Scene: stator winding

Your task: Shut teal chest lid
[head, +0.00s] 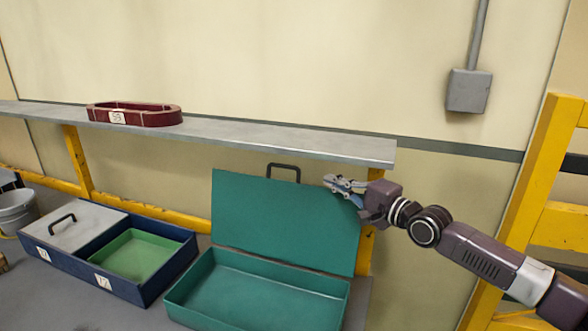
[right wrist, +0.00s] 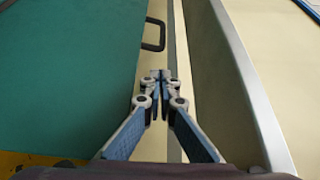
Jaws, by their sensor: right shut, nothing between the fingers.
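The lid fills the left of the right wrist view (right wrist: 65,70), with the handle (right wrist: 154,35) ahead. My right gripper (head: 332,185) is shut and empty at the lid's upper right corner; I cannot tell whether it touches. It also shows in the right wrist view (right wrist: 159,80). My left gripper is not in view.
A blue box (head: 165,275) with a green compartment and grey lid stands left of the chest. A grey bucket (head: 15,210) is at far left. A yellow frame (head: 535,190) stands at right.

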